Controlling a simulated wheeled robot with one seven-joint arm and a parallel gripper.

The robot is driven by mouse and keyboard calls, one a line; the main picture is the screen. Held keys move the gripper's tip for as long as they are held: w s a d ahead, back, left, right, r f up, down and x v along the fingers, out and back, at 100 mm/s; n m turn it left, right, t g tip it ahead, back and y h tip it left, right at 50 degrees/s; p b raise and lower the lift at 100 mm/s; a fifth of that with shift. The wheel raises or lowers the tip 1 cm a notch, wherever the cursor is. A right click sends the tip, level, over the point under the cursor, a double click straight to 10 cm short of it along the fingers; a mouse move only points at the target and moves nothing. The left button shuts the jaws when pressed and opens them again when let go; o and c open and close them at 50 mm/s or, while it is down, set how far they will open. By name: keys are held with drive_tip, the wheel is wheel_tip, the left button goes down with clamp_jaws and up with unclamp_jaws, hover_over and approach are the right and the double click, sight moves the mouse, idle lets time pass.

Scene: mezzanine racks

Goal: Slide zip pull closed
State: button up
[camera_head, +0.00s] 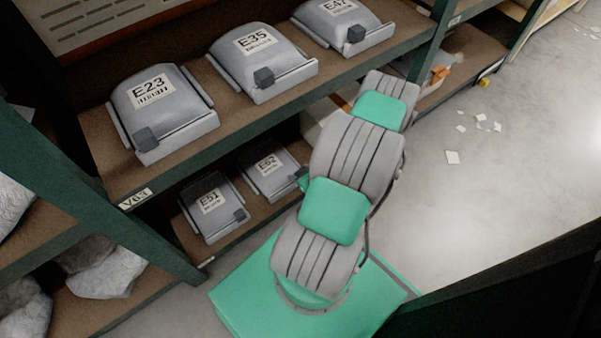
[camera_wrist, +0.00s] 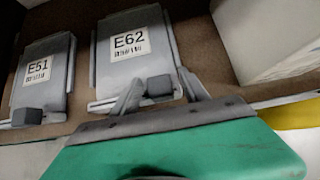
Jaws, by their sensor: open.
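A grey pouch labelled E62 (camera_wrist: 120,62) lies on the lower shelf, and it also shows in the head view (camera_head: 260,180). Its dark block-shaped zip pull (camera_wrist: 160,86) sits toward the right end of the pale front rail (camera_wrist: 108,104). My gripper (camera_wrist: 160,84) is open, its fingers on either side of the pull in the wrist view. I cannot tell whether they touch it. In the head view my arm hides most of the gripper. Left of it lies pouch E51 (camera_wrist: 40,72), with its own dark pull (camera_wrist: 27,117).
Pouches E23 (camera_head: 158,92), E35 (camera_head: 250,50) and E47 (camera_head: 338,18) stand on the shelf above. A pale box (camera_wrist: 268,38) stands just right of E62. A green rack post (camera_head: 150,235) rises left of the lower pouches. Floor at right is open, with paper scraps (camera_head: 452,157).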

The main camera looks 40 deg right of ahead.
drive_tip(key=p+v, duration=0.3)
drive_tip(key=v, duration=0.4)
drive_tip(key=shift+s+r, duration=0.3)
drive_tip(key=shift+s+a, duration=0.1)
drive_tip(key=shift+a, duration=0.05)
